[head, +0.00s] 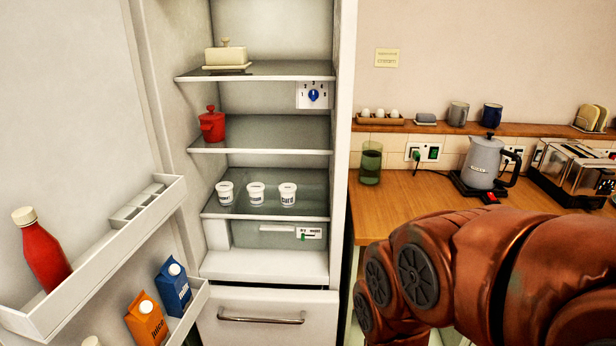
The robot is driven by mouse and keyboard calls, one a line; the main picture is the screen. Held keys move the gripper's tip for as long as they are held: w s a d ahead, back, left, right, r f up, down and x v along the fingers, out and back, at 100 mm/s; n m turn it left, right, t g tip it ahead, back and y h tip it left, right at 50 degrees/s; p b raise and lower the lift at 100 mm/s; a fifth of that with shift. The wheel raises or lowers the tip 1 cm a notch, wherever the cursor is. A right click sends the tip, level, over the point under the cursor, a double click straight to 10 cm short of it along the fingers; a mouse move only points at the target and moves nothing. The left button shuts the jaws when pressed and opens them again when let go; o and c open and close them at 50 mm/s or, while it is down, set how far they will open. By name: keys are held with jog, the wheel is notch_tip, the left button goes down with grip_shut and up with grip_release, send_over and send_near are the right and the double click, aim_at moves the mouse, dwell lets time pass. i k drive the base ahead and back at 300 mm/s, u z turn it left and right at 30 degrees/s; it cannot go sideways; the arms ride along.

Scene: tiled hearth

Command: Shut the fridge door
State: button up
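The fridge (345,150) stands open, its lit inside showing shelves with a butter dish (227,56), a red lidded pot (212,124) and several small white tubs (256,193). The fridge door (75,110) is swung wide open to the left, its inner side facing me. Its racks hold a red bottle (42,250), an orange carton (146,320) and a blue carton (174,288). My copper-coloured arm fills the lower right, in front of the counter and apart from the door. My gripper is not in view.
A wooden counter (400,205) right of the fridge holds a green glass (370,163), a kettle (484,160) and a toaster (572,172). A shelf (540,129) above it bears eggs and mugs. A closed drawer (265,325) with a bar handle is below the fridge compartment.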

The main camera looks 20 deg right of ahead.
aim_at(79, 148)
jog(key=u, duration=0.3)
jog(key=k, duration=0.45)
jog(key=u, duration=1.4)
jog(key=i, duration=0.35)
jog(key=u, duration=0.75)
jog(key=i, duration=1)
jog(key=u, duration=0.45)
